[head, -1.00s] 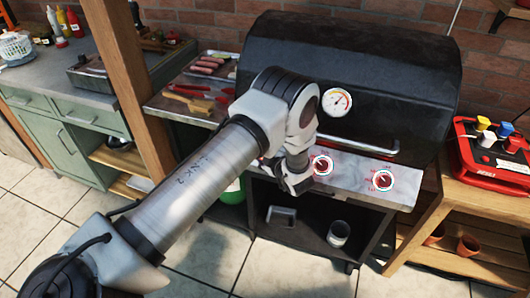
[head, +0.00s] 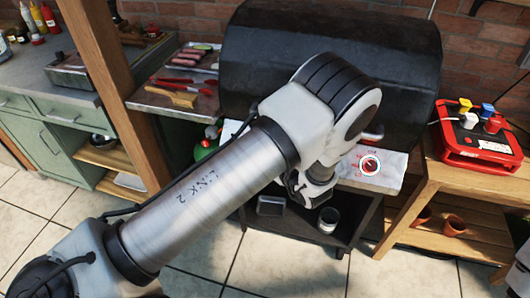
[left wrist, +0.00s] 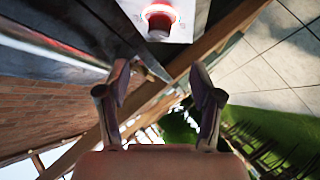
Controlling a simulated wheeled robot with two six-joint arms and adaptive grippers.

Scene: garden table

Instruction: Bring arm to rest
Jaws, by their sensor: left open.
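My left arm comes in from the lower left of the head view and reaches across the front of the black grill (head: 285,50). My left gripper (head: 303,190) points down in front of the grill's front panel, partly hidden by the wrist. In the left wrist view my left gripper (left wrist: 158,85) has its two fingers spread apart with nothing between them. A red knob on the grill panel (left wrist: 158,20) lies beyond the fingertips there. One grill knob (head: 370,165) shows right of the arm in the head view. My right gripper is in neither view.
A red power box (head: 470,145) stands on the wooden table at the right. A side shelf (head: 150,100) with sausages and utensils lies left of the grill. A wooden post (head: 100,70) rises near my arm. Tiled floor (head: 290,270) lies open in front.

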